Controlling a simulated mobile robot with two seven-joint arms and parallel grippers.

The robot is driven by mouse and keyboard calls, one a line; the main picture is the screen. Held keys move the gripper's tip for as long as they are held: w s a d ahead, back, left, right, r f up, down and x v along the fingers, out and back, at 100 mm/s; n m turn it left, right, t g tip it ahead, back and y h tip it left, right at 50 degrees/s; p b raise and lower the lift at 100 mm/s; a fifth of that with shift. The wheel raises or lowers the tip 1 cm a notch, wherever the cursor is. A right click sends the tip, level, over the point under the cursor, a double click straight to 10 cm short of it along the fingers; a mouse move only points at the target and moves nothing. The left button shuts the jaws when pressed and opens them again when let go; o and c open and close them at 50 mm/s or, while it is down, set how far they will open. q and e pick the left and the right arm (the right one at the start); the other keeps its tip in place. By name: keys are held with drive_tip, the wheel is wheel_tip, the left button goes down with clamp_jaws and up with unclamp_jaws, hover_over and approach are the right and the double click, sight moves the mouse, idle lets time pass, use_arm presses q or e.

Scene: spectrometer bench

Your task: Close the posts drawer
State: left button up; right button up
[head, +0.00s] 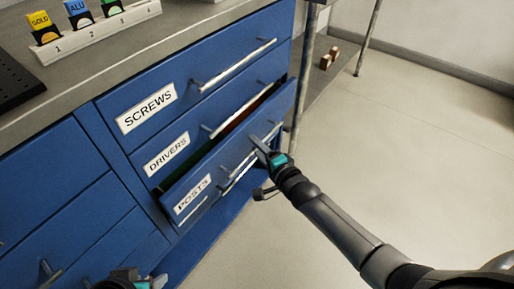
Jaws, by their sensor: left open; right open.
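The blue posts drawer (220,170), labelled POSTS, is the lowest labelled drawer in the head view. It stands partly pulled out, with a dark gap showing above its front. Its silver bar handle (238,174) runs across the front. My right gripper (262,149) is open at the upper right part of this drawer front, close to the handle. I cannot tell whether it touches the handle or the front. My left gripper (137,280) is open at the bottom edge of the view, apart from the posts drawer and partly cut off.
The screws drawer (190,88) and drivers drawer (200,132) above look shut. A numbered rack (95,35) with coloured pieces and a black board (15,82) sit on the bench top. A metal shelf frame (368,35) stands behind right. The floor (420,130) at right is clear.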

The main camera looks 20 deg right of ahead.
clamp_jaws()
idle(0.3)
idle(1.1)
